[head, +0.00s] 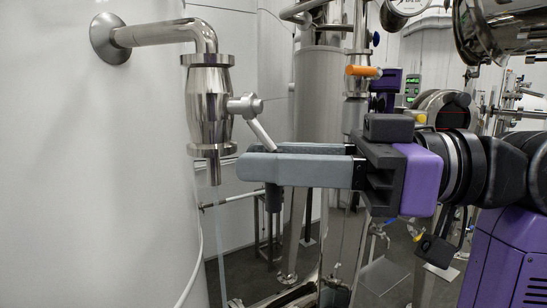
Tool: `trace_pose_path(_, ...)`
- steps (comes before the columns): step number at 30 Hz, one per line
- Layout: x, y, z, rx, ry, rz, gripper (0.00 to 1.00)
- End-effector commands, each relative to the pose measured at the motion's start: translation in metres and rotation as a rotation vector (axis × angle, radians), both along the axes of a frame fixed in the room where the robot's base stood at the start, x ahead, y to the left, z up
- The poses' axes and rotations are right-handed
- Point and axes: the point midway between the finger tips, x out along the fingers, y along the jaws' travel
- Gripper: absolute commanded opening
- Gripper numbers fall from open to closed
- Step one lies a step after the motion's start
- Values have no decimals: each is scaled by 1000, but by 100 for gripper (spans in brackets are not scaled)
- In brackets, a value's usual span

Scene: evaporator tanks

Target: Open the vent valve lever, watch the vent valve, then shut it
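The vent valve (209,105) is a polished steel body hanging from a bent pipe on the white tank at left. Its lever (262,134) slants down to the right from a side knob. The lever passes behind my near finger, and a dark grip (273,198) shows below it. My gripper (258,160) points left with its grey fingers around the lever. The near finger hides whether both fingers press on it. The valve's outlet spout (214,172) points down. A thin pale blue stream (222,245) runs straight down beneath the spout.
The white tank (95,170) fills the left side. A steel column (318,95) and an orange handle (363,71) stand behind my gripper. Polished vessels (500,30) and pipework crowd the right. Grey floor shows low in the middle.

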Motion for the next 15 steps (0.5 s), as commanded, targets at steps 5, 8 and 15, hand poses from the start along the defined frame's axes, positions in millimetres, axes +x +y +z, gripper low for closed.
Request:
trace_pose_path(5, 0, 0, 0, 0, 0, 0, 0)
trace_pose_path(8, 0, 0, 0, 0, 0, 0, 0)
trace_pose_path(15, 0, 0, 0, 0, 0, 0, 0)
